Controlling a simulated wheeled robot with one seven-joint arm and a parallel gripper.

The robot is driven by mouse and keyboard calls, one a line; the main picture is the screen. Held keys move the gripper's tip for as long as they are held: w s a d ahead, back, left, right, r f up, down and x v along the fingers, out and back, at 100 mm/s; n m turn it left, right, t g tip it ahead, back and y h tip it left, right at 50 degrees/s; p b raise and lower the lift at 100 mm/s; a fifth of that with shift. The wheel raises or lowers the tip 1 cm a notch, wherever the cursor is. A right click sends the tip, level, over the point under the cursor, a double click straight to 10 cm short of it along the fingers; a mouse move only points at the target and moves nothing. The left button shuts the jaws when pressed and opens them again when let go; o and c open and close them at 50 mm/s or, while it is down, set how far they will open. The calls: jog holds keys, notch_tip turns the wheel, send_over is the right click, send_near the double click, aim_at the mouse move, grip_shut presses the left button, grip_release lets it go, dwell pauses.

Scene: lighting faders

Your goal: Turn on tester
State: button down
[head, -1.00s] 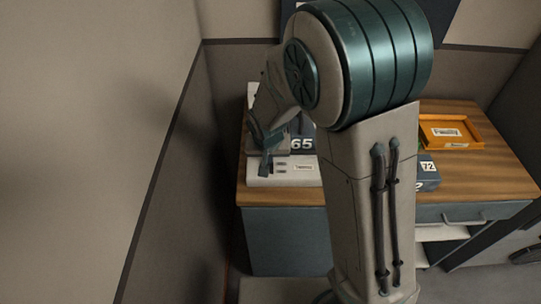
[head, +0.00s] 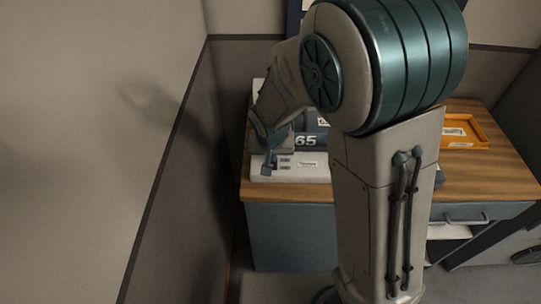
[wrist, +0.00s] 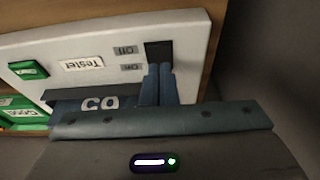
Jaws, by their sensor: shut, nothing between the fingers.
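The tester is a low white panel (head: 310,178) at the left end of the wooden desk. In the wrist view its panel (wrist: 200,35) shows an upside-down "Tester" label (wrist: 82,63), a green part (wrist: 28,70), and small grey Off and On labels (wrist: 128,58). Beside these labels is a dark switch or slot (wrist: 158,48). My gripper (wrist: 160,67) is shut and empty, its fingertips at the edge of that dark part; I cannot tell if they touch. In the head view my gripper (head: 268,168) points down at the tester's left part.
An orange tray (head: 487,138) lies at the desk's right. A wall (head: 205,130) runs close along the left. My arm hides the desk's middle.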

jog(key=v, duration=1.2)
jog(key=shift+r, duration=0.2)
jog(key=shift+d, duration=0.1)
